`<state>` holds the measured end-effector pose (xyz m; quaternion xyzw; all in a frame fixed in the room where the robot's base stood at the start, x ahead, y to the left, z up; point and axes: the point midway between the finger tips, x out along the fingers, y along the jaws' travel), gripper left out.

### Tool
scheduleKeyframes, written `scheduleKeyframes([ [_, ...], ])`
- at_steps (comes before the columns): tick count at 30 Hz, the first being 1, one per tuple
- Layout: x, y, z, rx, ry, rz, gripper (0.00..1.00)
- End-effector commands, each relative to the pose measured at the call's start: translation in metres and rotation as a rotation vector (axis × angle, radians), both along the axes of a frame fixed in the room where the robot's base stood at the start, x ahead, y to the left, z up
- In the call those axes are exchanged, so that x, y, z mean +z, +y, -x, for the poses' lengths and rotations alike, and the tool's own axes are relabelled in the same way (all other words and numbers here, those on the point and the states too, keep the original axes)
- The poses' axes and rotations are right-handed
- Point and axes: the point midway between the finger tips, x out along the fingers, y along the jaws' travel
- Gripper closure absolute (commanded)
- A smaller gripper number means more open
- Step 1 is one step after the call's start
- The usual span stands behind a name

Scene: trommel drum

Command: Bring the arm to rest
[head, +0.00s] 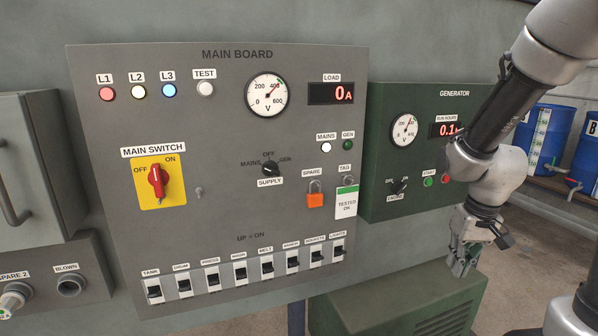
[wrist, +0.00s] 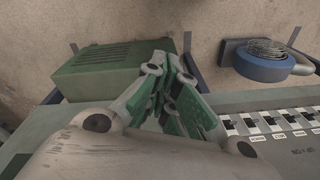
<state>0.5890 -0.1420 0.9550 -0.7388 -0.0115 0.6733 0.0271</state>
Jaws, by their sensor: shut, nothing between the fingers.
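My arm comes in from the upper right of the head view and bends down in front of the green generator panel (head: 385,205). My gripper (head: 462,268) hangs at its end, pointing down, above the green generator housing (head: 400,308). In the wrist view my gripper (wrist: 172,72) has its green-padded fingers closed together with nothing between them. The fingers look apart from the board and the housing, though the exact gap is hard to judge.
The grey main board (head: 225,220) fills the middle, with a red main switch (head: 157,181) and a row of breakers (head: 240,275). Blue drums (head: 548,138) stand at the right. In the wrist view a blue round object (wrist: 264,62) with coiled wire lies near the floor.

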Motion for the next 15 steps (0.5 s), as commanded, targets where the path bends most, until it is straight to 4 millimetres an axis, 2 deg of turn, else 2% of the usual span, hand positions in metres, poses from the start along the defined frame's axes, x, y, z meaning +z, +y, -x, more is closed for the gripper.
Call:
scheduleKeyframes([
  [1, 0.022, 0.0, 0.02, -0.003, 0.018, 0.002, 1.0],
  [3, 0.049, -0.001, 0.05, -0.01, 0.049, 0.01, 1.0],
  [7, 0.092, -0.005, 0.096, -0.009, 0.041, 0.033, 1.0],
  [10, 0.117, -0.008, 0.115, 0.002, -0.035, 0.05, 1.0],
  [15, 0.15, -0.008, 0.125, 0.006, -0.203, 0.057, 1.0],
])
